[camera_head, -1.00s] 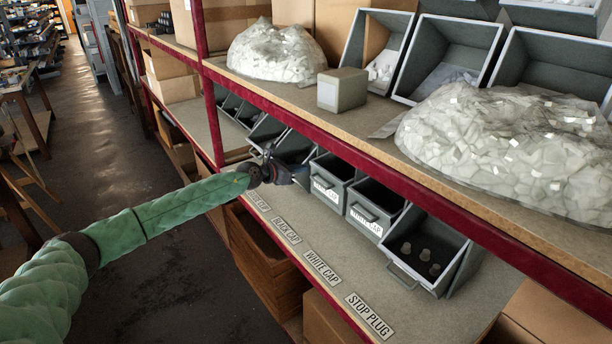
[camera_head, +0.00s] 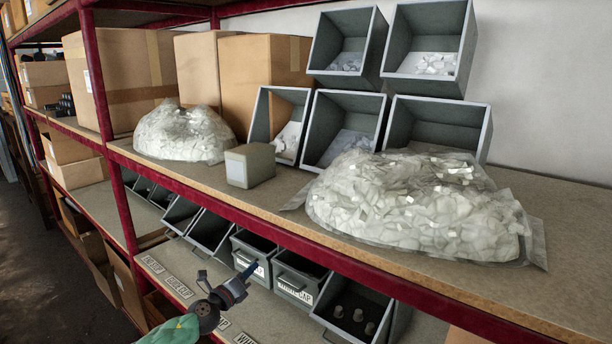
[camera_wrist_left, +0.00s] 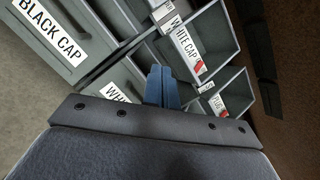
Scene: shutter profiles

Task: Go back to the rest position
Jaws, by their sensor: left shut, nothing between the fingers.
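My left gripper (camera_head: 244,276) is at the bottom of the head view, in front of the grey bins on the lower shelf. It is shut and empty. Its blue fingers also show together in the left wrist view (camera_wrist_left: 162,86), over the bins. A black cap bin (camera_wrist_left: 62,35) and a white cap bin (camera_wrist_left: 196,45) carry labels in that view. In the head view a white cap bin (camera_head: 297,288) stands right of the gripper. The bin right of it holds several dark plugs (camera_head: 357,314). My right gripper is not in view.
The red shelf edge (camera_head: 256,223) runs above the gripper. The upper shelf carries a clear bag of white pieces (camera_head: 410,209), a smaller bag (camera_head: 184,133), a small box (camera_head: 250,165), cardboard boxes (camera_head: 128,75) and open grey bins (camera_head: 345,125). The floor at the left is clear.

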